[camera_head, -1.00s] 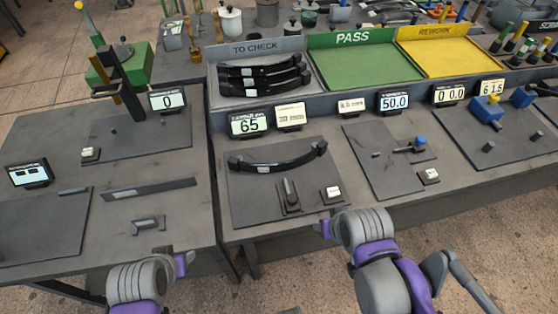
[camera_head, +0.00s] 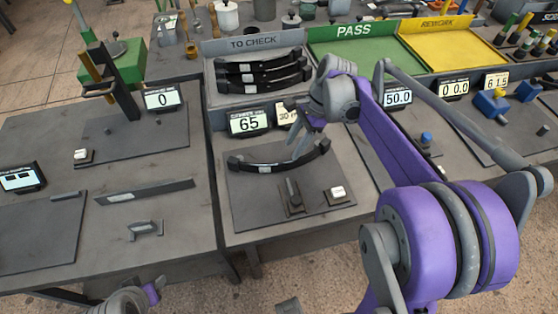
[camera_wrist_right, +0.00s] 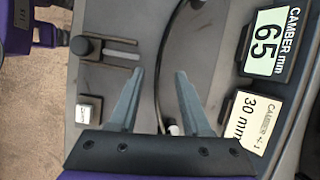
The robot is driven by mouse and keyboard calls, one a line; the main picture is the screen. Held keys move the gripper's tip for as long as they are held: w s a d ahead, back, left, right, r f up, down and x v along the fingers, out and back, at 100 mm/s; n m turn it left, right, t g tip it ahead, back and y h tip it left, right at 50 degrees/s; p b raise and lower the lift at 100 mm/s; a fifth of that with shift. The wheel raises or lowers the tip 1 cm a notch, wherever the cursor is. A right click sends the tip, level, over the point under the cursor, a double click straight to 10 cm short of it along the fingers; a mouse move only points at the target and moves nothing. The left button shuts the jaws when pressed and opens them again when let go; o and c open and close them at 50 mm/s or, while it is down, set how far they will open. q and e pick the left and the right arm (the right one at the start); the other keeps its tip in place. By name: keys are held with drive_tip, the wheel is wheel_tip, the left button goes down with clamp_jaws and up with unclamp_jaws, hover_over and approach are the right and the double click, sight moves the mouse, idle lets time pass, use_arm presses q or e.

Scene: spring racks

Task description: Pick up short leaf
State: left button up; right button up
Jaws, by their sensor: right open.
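A curved black leaf (camera_head: 268,168) lies on the dark plate (camera_head: 245,207) of the camber station; I take it as the short leaf, though its length is not marked. Several similar black leaves (camera_head: 262,76) with pale labels lie in the TO CHECK tray (camera_head: 222,99). My right gripper (camera_head: 300,148) is open above the right half of the leaf on the plate. In the right wrist view the leaf (camera_wrist_right: 164,55) runs between the two spread fingers (camera_wrist_right: 159,74), not clasped. My left gripper (camera_head: 150,293) is at the bottom edge, its jaws unclear.
The display reading 65 (camera_head: 249,122) and the 30 mm card (camera_head: 286,114) stand just behind the leaf. A slotted clamp (camera_head: 293,197) and a white button (camera_head: 337,193) are in front. The green PASS tray (camera_head: 350,62) and yellow REWORK tray (camera_head: 450,48) lie behind.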

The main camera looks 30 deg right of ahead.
sight(287, 161)
drive_tip(key=x, duration=0.7)
drive_tip(key=shift+d+f, duration=0.15)
drive_tip(key=shift+f, duration=0.2)
drive_tip(key=shift+s, duration=0.1)
clamp_jaws()
